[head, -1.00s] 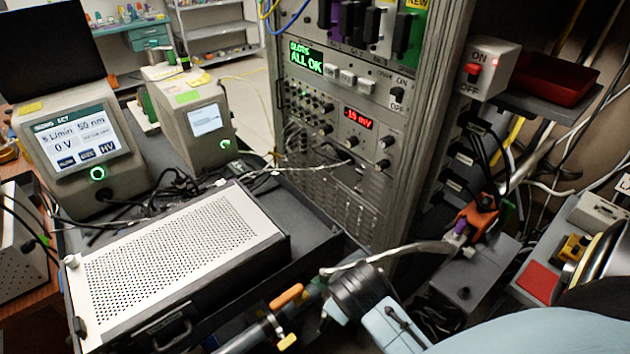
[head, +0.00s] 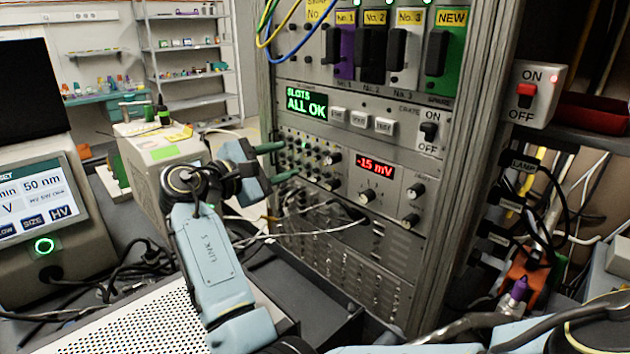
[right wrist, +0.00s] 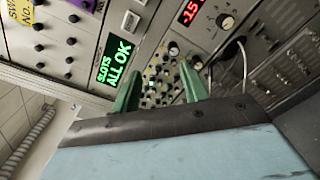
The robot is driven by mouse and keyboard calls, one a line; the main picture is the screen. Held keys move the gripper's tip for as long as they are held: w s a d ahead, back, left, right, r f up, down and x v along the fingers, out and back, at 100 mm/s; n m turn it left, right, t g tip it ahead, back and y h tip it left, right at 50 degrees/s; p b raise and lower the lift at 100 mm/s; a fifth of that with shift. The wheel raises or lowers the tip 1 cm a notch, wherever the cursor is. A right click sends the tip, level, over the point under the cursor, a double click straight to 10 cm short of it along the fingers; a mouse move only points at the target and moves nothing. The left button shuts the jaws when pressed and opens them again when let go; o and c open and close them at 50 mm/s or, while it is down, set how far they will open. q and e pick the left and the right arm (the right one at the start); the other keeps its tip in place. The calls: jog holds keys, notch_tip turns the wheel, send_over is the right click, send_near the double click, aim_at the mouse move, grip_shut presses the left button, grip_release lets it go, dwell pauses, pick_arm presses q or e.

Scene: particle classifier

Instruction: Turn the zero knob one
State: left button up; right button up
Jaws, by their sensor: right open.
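The rack panel with the small knobs (head: 308,160) sits below the green "SLOTS ALL OK" display (head: 306,102). Its labels are too small to read, so I cannot tell which knob is zero knob one. My right gripper (head: 284,162) is open, its two green fingers pointing at the left side of this panel. In the right wrist view the fingers (right wrist: 160,78) stand either side of the cluster of small knobs (right wrist: 162,82), with nothing held. I cannot tell whether the fingertips touch the panel. The red display (head: 375,167) appears to read -1.5 mV. My left gripper is not in view.
Loose cables (head: 300,236) hang in front of the lower rack. A perforated white box (head: 140,325) lies below my right arm. A beige instrument (head: 150,165) stands left of the gripper. An ON/OFF switch box (head: 530,95) is right of the rack.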

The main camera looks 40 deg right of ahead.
aim_at(329, 160)
notch_tip(329, 160, down, 4)
jog(key=b, duration=0.5)
jog(key=shift+h, duration=0.3)
jog(key=d, duration=0.4)
jog(key=w+d, duration=0.1)
jog(key=d, duration=0.3)
jog(key=d+b, duration=0.1)
jog(key=d, duration=0.2)
jog(key=shift+w+d, duration=0.15)
jog(key=shift+d, duration=0.25)
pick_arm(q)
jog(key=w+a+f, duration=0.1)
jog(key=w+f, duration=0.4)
pick_arm(e)
jog(key=shift+d, duration=0.55)
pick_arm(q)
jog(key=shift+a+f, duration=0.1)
pick_arm(e)
grip_shut()
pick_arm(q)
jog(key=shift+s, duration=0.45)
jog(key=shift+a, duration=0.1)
